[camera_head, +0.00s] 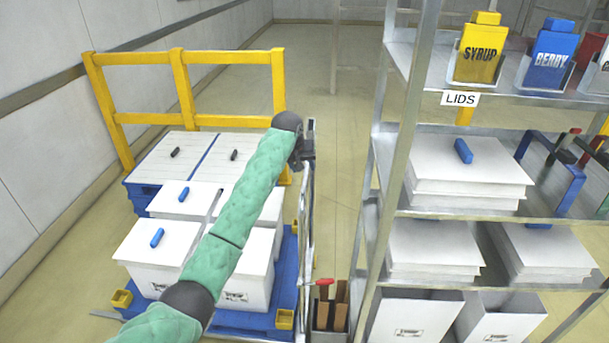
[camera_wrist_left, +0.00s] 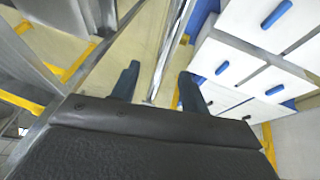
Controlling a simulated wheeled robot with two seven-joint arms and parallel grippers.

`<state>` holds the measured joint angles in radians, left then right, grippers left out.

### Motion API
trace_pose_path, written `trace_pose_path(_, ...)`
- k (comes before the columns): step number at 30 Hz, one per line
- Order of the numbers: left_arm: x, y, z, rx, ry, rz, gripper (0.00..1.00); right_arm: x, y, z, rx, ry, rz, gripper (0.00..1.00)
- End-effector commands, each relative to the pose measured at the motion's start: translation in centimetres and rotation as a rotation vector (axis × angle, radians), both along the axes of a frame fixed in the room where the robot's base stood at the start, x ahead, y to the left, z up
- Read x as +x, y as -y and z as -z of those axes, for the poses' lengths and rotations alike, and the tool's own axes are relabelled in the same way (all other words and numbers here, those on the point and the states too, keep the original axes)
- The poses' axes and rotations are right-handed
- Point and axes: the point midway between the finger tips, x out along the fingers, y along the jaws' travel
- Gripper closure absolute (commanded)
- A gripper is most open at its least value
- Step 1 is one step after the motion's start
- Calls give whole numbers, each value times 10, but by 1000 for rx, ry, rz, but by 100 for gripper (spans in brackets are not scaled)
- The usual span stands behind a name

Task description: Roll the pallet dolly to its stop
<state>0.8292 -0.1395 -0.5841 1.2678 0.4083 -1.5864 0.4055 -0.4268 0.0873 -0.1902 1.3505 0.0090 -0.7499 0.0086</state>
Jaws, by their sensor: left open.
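The pallet dolly (camera_head: 247,318) is a low blue deck with yellow corner brackets, left of centre in the head view. It carries several white boxes (camera_head: 155,245) with blue-handled lids. A thin upright metal handle (camera_head: 308,215) stands along its right side. My left gripper (camera_head: 307,152) is at the top of this handle, at the end of my green-sleeved arm, which hides part of the boxes. In the left wrist view, my left gripper (camera_wrist_left: 157,85) has its two dark fingers apart, with a thin metal bar (camera_wrist_left: 158,75) showing between them. Contact with the bar cannot be told.
A yellow rail (camera_head: 182,90) stands behind a rear load with black-handled lids (camera_head: 180,160). A metal shelf rack (camera_head: 395,130) with lids, boxes and coloured bins stands close on the right. A narrow strip of floor (camera_head: 345,190) separates rack and dolly. A wall borders the left.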

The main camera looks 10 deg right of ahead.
Motion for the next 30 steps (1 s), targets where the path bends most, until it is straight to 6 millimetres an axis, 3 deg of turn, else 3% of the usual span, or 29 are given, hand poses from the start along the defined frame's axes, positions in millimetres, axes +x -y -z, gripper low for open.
trace_pose_path(7, -5, -4, -15, -1, 0, 0, 55, 6, -3, -13, 2, -7, 2, 64)
trace_pose_path(20, -4, -3, -17, 3, 16, 26, 55, 7, -3, -14, 2, -8, 3, 64)
trace_pose_path(26, 20, 8, -33, -31, 194, 98, 55, 8, -2, -14, 1, -5, 3, 64)
trace_pose_path(30, 42, 9, -57, -49, 357, 127, 55, 8, -2, -14, 0, -5, 3, 64)
